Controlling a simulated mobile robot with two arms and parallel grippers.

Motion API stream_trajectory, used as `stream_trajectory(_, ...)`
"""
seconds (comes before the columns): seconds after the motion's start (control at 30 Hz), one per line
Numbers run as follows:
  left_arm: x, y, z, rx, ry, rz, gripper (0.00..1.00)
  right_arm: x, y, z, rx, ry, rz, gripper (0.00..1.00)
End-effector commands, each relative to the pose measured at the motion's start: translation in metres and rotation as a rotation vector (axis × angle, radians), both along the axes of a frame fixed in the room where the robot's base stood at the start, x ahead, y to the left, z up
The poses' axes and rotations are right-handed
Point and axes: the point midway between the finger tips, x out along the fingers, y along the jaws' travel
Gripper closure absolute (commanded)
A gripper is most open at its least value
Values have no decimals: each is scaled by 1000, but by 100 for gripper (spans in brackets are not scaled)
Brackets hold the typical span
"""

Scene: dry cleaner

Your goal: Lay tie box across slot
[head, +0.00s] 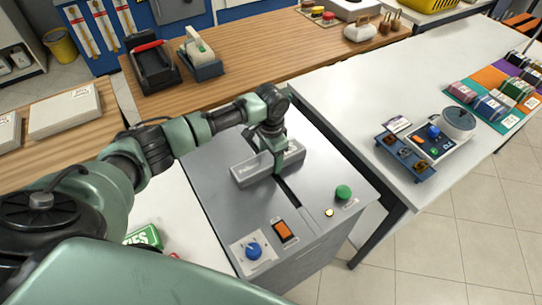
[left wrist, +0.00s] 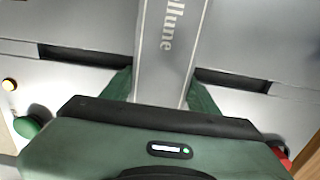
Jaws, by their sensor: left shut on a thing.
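The tie box (head: 250,174) is a long grey box with lettering on its top. It lies over the slot (head: 291,191) in the grey machine top (head: 217,193), crosswise to it. My left gripper (head: 275,160) is shut on the box around its middle, pointing down. In the left wrist view the tie box (left wrist: 171,45) runs between the green fingers, and the dark slot (left wrist: 232,79) shows on both sides of it. I cannot tell whether the box rests on the surface or hangs just above it. My right gripper is not in view.
The machine's front carries a green button (head: 343,192), a blue knob (head: 253,251) and an orange switch (head: 285,230). A white table (head: 362,105) with a small scale and trays stands right. A wooden counter (head: 266,62) runs behind.

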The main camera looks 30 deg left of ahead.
Motion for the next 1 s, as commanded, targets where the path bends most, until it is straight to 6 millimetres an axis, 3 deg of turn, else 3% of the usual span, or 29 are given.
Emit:
stream_trajectory(0.03, 0, 0, 1, -1, -1, 0, 84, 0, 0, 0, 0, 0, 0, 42)
stream_trajectory(0.07, 0, 0, 0, -1, -1, 0, 38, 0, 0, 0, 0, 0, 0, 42)
stream_trajectory(0.13, 0, 0, 0, 0, 0, 0, 19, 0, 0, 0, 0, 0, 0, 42)
stream_trajectory(0.57, 1, 0, 8, -1, -1, 0, 19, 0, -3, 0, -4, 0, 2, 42)
stream_trajectory(0.67, 1, 0, 23, -2, -3, 1, 19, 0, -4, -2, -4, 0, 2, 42)
stream_trajectory(1.0, 1, 0, 97, -2, -3, 0, 19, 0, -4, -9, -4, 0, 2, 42)
